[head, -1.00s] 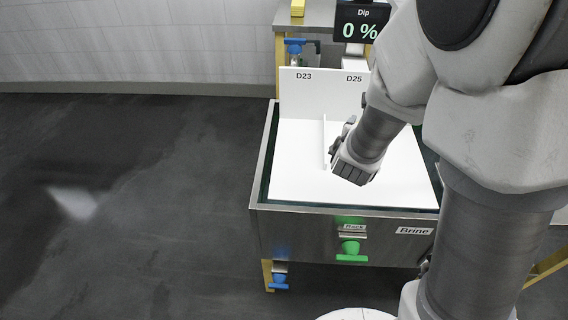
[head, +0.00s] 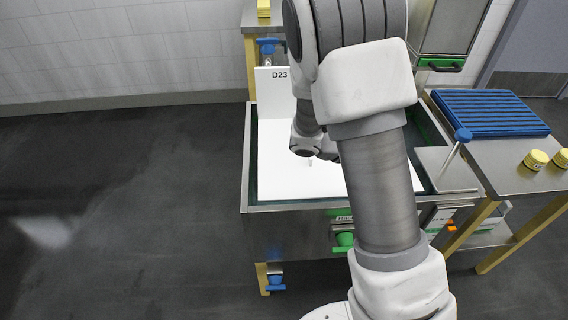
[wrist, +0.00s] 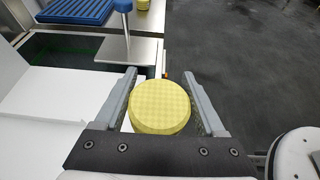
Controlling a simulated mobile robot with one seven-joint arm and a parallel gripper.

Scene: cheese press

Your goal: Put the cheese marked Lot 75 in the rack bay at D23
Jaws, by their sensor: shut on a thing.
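A round yellow cheese (wrist: 160,106) sits between the two fingers of my gripper (wrist: 161,78) in the wrist view, and the gripper is shut on it. No lot mark can be read on its visible face. In the head view my arm hides the cheese, and my wrist is over the white rack (head: 283,180). The rack stands in the steel brine tank (head: 290,238). The D23 sign (head: 280,75) is on the rack's upright back panel at the left. The D25 sign and the divider are hidden behind my arm. The white rack also shows at left in the wrist view (wrist: 50,125).
Right of the tank is a steel table (head: 490,170) with a blue slatted mat (head: 488,112) and two yellow cheeses (head: 536,160). A blue-knobbed post (head: 455,147) rises by the tank's right edge. Another yellow block (head: 264,9) sits on the back table. Floor at left is clear.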

